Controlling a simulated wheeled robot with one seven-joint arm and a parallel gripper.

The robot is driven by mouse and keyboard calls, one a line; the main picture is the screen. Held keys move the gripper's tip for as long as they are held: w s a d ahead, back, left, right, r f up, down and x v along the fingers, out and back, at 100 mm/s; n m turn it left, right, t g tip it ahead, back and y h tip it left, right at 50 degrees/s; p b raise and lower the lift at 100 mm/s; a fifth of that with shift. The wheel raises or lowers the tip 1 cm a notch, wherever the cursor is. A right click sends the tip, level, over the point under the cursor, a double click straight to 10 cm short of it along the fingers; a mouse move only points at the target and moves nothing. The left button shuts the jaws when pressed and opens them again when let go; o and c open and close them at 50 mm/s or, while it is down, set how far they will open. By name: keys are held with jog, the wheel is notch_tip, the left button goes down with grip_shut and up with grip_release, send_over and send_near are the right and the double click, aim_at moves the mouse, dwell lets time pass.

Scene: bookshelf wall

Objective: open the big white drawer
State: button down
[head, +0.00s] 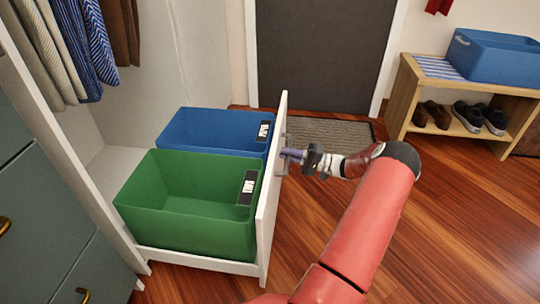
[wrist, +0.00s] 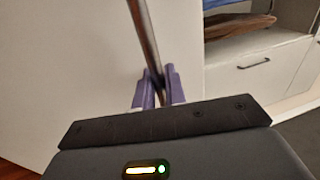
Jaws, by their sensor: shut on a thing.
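The big white drawer (head: 271,190) stands pulled out from the white wardrobe in the head view, its front panel seen nearly edge-on. A green bin (head: 190,215) and a blue bin (head: 212,130) sit inside it. My gripper (head: 288,154) is at the outer face of the drawer front, shut on the drawer's handle (head: 283,166). In the wrist view the purple fingertips (wrist: 156,90) close around the dark metal handle bar (wrist: 144,38), with the white drawer front (wrist: 70,70) behind.
Clothes (head: 85,45) hang above at the left, beside a grey-green drawer unit (head: 45,220). A doormat (head: 325,130) lies before a dark door (head: 320,50). A wooden bench (head: 410,90) with shoes and a blue bin stands at right. The wooden floor (head: 450,220) at right is clear.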

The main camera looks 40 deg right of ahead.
jog(key=shift+r+v, duration=0.15)
jog(key=shift+v, duration=0.7)
jog(key=shift+r+v, duration=0.15)
jog(key=shift+v, duration=0.65)
jog(key=c, duration=1.8)
grip_release()
jog(key=shift+d, duration=0.15)
jog(key=v, duration=0.7)
jog(key=shift+s+d+f+b, duration=0.2)
jog(key=shift+s+b, duration=0.1)
